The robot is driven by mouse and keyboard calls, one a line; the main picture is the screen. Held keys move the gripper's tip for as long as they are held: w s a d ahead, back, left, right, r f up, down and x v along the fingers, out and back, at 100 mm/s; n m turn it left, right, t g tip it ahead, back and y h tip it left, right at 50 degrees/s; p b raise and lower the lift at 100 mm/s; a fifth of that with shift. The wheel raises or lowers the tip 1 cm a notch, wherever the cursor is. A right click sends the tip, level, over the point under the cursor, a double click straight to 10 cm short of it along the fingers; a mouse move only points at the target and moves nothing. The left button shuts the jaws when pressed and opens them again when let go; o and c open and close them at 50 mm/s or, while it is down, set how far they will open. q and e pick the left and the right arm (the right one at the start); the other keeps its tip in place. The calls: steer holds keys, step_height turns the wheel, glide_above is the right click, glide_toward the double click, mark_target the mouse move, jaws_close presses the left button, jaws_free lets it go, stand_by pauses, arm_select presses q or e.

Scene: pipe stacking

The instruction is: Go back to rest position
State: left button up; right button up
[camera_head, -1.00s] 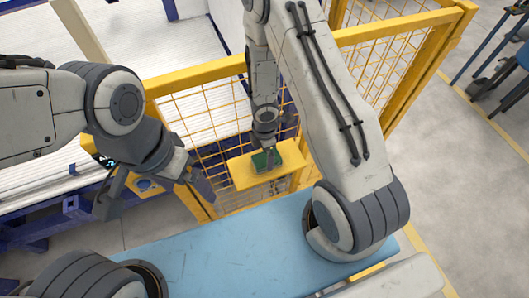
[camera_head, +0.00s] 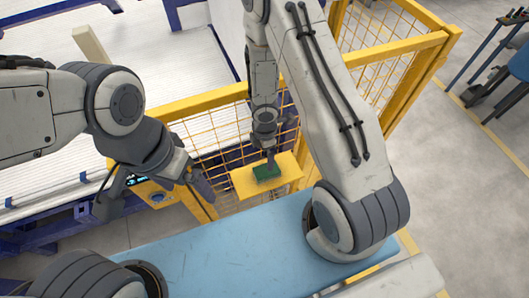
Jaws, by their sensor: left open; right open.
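My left gripper (camera_head: 150,202) hangs at the left of the head view with its two dark fingers spread wide. It is open and holds nothing that I can see. My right gripper (camera_head: 270,158) points down in the middle, just over a green block (camera_head: 267,172) on a small yellow plate (camera_head: 246,184). Its fingers are small and partly hidden by its own wrist, and I cannot tell whether they touch the block. My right arm crosses the middle of the view.
A yellow mesh fence (camera_head: 222,98) runs behind the arms. White pipes or slats (camera_head: 170,65) lie in a blue frame beyond it. A light blue surface (camera_head: 220,252) is below. Grey floor (camera_head: 465,220) is open at the right, with a blue table (camera_head: 490,58) at the upper right.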

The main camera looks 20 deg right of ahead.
mark_target(265, 170)
steer(key=shift+f, duration=0.15)
step_height(265, 170, down, 12)
steer(key=b, duration=1.2)
steer(key=shift+f+b, duration=0.2)
steer(key=shift+b, duration=0.15)
step_height(265, 170, up, 2)
steer(key=shift+r+p, duration=0.1)
steer(key=shift+p, duration=0.95)
steer(key=shift+f, duration=0.2)
